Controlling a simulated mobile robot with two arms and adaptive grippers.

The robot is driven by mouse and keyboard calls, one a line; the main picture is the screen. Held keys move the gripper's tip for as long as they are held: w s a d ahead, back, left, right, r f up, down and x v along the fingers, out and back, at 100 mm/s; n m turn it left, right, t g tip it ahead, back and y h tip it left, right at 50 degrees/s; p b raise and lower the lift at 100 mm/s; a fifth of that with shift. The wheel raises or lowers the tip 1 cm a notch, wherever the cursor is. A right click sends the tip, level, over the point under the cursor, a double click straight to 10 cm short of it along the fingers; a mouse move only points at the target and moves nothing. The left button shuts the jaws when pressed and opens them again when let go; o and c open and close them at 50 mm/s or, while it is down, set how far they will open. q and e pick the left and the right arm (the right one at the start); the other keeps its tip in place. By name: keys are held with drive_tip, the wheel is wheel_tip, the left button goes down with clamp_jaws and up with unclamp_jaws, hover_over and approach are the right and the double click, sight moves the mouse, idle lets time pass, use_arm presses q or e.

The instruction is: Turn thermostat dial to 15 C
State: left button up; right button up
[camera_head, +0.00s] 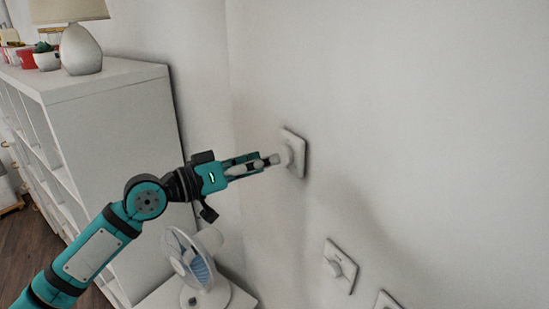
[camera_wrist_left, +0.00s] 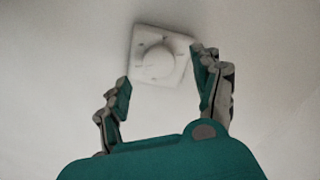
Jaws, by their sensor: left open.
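The thermostat is a white square plate (camera_head: 299,148) on the wall with a round white dial (camera_head: 285,156). My left gripper (camera_head: 272,160) is right in front of it in the head view, its fingertips at or very near the dial. In the left wrist view the plate (camera_wrist_left: 178,42) and dial (camera_wrist_left: 157,61) lie beyond the fingers. My left gripper (camera_wrist_left: 162,68) is open there, its fingers spread to either side of the dial. I cannot tell whether a fingertip touches it. The dial's marks are too small to read. My right gripper is not in view.
A white shelf unit (camera_head: 100,80) with a lamp (camera_head: 80,45) and a small potted plant (camera_head: 46,57) stands at the left. A fan (camera_head: 192,262) stands below my left arm. Another wall plate with a knob (camera_head: 340,267) is lower right. The upper right wall is bare.

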use_arm(q)
drive_tip(key=v, duration=0.8)
